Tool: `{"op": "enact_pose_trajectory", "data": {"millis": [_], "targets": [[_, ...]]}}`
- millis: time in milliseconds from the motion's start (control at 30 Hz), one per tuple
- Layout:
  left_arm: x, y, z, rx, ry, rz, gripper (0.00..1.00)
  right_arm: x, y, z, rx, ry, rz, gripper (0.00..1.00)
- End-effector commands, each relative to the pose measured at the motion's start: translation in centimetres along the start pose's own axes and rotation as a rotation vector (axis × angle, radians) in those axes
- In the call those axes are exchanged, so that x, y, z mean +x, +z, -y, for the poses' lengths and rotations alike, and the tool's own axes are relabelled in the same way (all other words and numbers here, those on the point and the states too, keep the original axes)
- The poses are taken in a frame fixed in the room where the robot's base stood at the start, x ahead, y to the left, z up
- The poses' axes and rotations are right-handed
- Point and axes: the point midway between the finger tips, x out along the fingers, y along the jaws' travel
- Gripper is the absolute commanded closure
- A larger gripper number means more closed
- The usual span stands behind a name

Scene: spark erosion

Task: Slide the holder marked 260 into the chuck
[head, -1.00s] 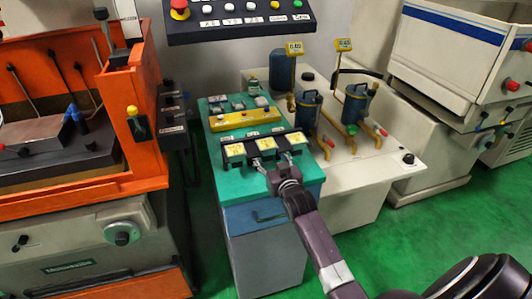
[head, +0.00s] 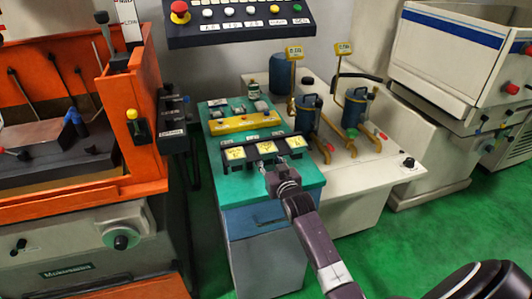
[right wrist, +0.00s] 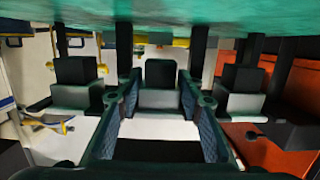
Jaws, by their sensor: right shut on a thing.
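Three holders with yellow labels sit side by side in a black rack (head: 265,161) at the front of the green cart top. They are the left holder (head: 234,153), the middle holder (head: 266,147) and the right holder (head: 295,142). The label numbers are too small to read, so I cannot tell which is marked 260. My right gripper (head: 270,163) is shut on the middle holder from the front. In the right wrist view, its dark and pale body (right wrist: 160,100) is between the two fingers, still in line with its neighbours. I cannot make out the chuck for certain. My left gripper is not in view.
An orange machine (head: 150,160) stands left of the cart, with a dark box (head: 172,115) on its side. A yellow block (head: 240,124) lies behind the rack. A pale tank (head: 385,165) with pumps stands to the right. A control panel (head: 240,22) hangs above.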

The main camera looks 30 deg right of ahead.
Motion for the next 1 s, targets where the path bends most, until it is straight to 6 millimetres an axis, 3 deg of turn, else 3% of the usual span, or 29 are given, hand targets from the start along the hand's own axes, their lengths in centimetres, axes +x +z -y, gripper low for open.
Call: {"op": "enact_pose_trajectory", "data": {"millis": [1000], "targets": [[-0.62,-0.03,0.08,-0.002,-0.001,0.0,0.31,-0.04,-0.46,0.01,0.0,0.0,-0.004,1.0]]}}
